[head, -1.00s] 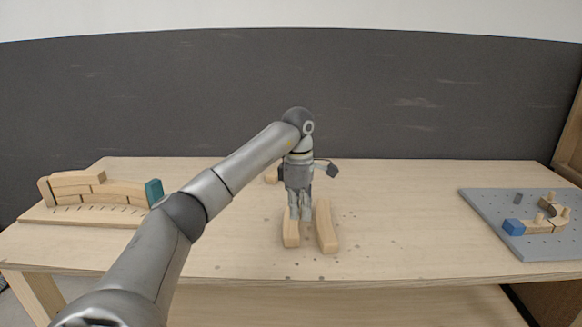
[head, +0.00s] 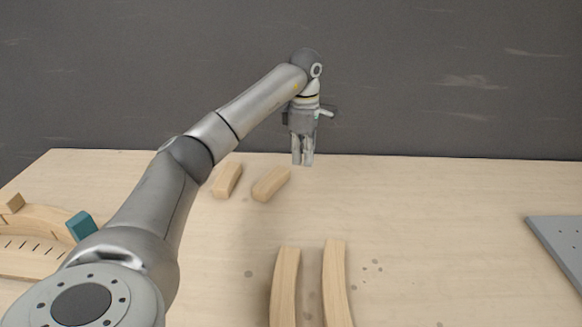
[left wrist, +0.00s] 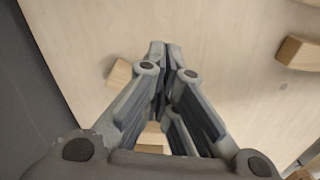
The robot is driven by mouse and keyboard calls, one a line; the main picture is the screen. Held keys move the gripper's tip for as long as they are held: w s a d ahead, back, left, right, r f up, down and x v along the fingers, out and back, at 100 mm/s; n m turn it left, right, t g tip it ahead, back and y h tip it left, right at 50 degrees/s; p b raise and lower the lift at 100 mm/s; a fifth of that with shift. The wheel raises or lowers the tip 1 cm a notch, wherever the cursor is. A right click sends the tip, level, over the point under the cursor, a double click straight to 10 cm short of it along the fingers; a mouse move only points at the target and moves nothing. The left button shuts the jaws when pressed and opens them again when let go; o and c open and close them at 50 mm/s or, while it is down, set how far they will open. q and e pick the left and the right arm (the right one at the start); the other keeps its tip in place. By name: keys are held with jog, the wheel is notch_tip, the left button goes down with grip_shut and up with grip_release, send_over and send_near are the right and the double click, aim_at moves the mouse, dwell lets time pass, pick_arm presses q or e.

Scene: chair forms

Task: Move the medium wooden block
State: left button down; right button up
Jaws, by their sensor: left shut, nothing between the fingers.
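My left gripper (head: 303,162) is shut and empty, pointing down over the back part of the table. Two short wooden blocks lie to its left in the head view: one (head: 227,180) farther left, another (head: 271,184) nearer the gripper. Two long, slightly curved wooden blocks, left (head: 285,285) and right (head: 336,283), lie side by side nearer me. I cannot tell which block is the medium one. In the left wrist view, the shut fingers (left wrist: 165,47) have a block end (left wrist: 118,74) to their left and another block (left wrist: 297,53) at the right edge. My right gripper is not in view.
A curved wooden form with a teal block (head: 81,226) stands at the left edge. A grey pegboard (head: 562,254) is at the right edge. A dark wall (head: 440,80) rises behind the table (head: 430,220), whose right-middle is clear.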

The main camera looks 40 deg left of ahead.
aim_at(272, 180)
pick_arm(q)
jog(key=f, duration=0.3)
jog(key=shift+s+d+f, duration=0.15)
jog(key=shift+s+f, duration=0.1)
jog(key=shift+f, duration=0.05)
notch_tip(272, 180, down, 6)
jog(key=shift+w+r+p, duration=0.15)
jog(key=shift+r+p, duration=0.1)
jog(key=shift+p, duration=0.25)
jog(key=a, duration=0.1)
jog(key=s+a+p, duration=0.1)
jog(key=a, duration=0.1)
jog(key=shift+s+f, duration=0.2)
jog(key=shift+s+a, duration=0.25)
jog(key=shift+a, duration=0.15)
jog(key=shift+w, duration=0.1)
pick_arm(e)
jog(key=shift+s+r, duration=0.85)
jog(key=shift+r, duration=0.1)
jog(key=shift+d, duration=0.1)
pick_arm(q)
jog(key=a, duration=0.1)
jog(key=s+a, duration=0.2)
jog(key=a, duration=0.1)
jog(key=shift+s+a, duration=0.1)
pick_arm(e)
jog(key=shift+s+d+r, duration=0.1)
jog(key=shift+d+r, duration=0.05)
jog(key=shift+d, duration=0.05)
